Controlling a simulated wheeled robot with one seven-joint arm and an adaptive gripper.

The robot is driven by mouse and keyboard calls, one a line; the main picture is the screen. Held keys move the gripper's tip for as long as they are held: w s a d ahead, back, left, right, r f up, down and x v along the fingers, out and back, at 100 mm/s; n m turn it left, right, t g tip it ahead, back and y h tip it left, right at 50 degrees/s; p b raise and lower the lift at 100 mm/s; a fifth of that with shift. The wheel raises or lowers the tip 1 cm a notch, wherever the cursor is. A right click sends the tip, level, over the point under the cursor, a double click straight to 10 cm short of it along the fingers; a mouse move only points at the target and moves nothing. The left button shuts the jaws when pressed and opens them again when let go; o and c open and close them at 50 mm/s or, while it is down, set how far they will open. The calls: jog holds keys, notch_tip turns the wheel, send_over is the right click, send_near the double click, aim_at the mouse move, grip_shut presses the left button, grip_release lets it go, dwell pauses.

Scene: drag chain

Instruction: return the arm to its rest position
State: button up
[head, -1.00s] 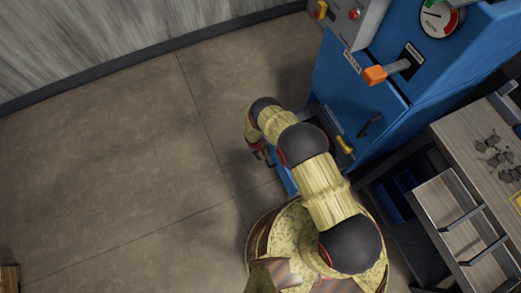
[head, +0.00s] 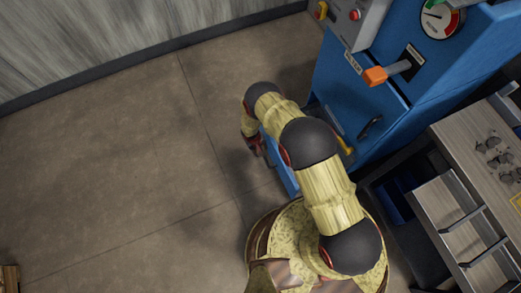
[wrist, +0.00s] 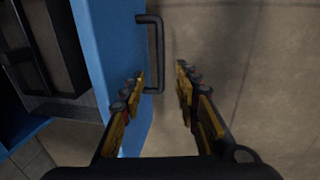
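My arm reaches forward from my base, bent at the elbow. My gripper (head: 258,150) hangs down beside the blue machine (head: 355,100), left of a blue panel (head: 283,172) at its lower front. In the wrist view, the two fingers of my gripper (wrist: 160,72) are apart with nothing held between them. A black bar handle (wrist: 157,50) on the blue panel's edge (wrist: 112,50) shows just beyond the left fingertip. I cannot tell how far below the fingers it is.
The machine has an orange-tipped lever (head: 375,76), a gauge (head: 440,20) and a red button (head: 354,14). A workbench (head: 462,128) with small dark pieces stands right, above drawers (head: 450,205). Open floor (head: 110,165) lies left.

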jog(key=shift+d, duration=0.1)
dwell(0.3)
jog(key=s+d+r+n+g+h, duration=0.25)
jog(key=s+d+r, duration=0.2)
jog(key=s, duration=0.45)
jog(key=d+r+m+y, duration=0.1)
jog(key=d+r, duration=0.1)
jog(key=r, duration=1.7)
jog(key=d+r+m+y, duration=0.1)
jog(key=d+r+m, duration=0.1)
jog(key=r, duration=1.8)
jog(key=s+d+r+m+t, duration=0.1)
jog(key=s+r, duration=0.4)
jog(key=r, duration=0.6)
jog(key=s+d+r+m+t+y, duration=0.1)
jog(key=s+d+r+t, duration=0.2)
jog(key=r, duration=0.8)
jog(key=s+d+r+m+t+y, duration=0.1)
jog(key=s+d+r+t, duration=0.1)
jog(key=s+r, duration=0.6)
notch_tip(320, 180, up, 4)
jog(key=shift+t, duration=0.65)
